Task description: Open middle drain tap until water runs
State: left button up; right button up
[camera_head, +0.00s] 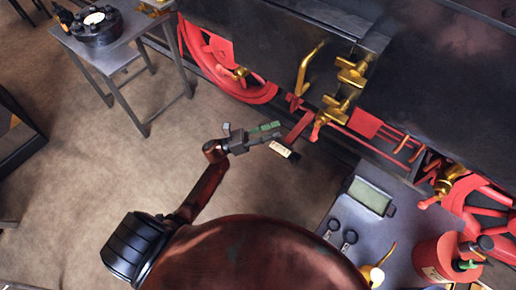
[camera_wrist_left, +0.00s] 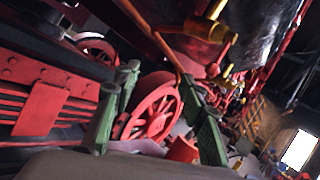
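A brass tap (camera_head: 335,108) with a red lever handle (camera_head: 318,126) sits low on the engine's side. More brass valve fittings (camera_head: 352,73) stand just above it. I cannot tell for sure which fitting is the middle drain tap. My left gripper (camera_head: 277,133) is to the left of this tap, apart from the red levers, with nothing between its fingers. In the left wrist view, its two green fingers (camera_wrist_left: 158,78) stand wide apart, with red wheels and brass pipework beyond. No running water shows. My right gripper is out of view.
A metal stand (camera_head: 122,50) is at upper left.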

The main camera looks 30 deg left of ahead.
pick_arm(q)
jog(key=a+f+n+t+y+b, duration=0.1)
jog(key=a+f+n+t+y, duration=0.1)
jog(key=f+n, duration=0.5)
jog(key=w+a+f+n+t+y+b, duration=0.1)
jog(key=a+f+n+y, duration=0.4)
jog(key=f, duration=0.9)
jog(key=n+t+y, duration=0.1)
jog(key=n+y, duration=0.1)
jog(key=n, duration=0.1)
jog(key=shift+w, duration=0.15)
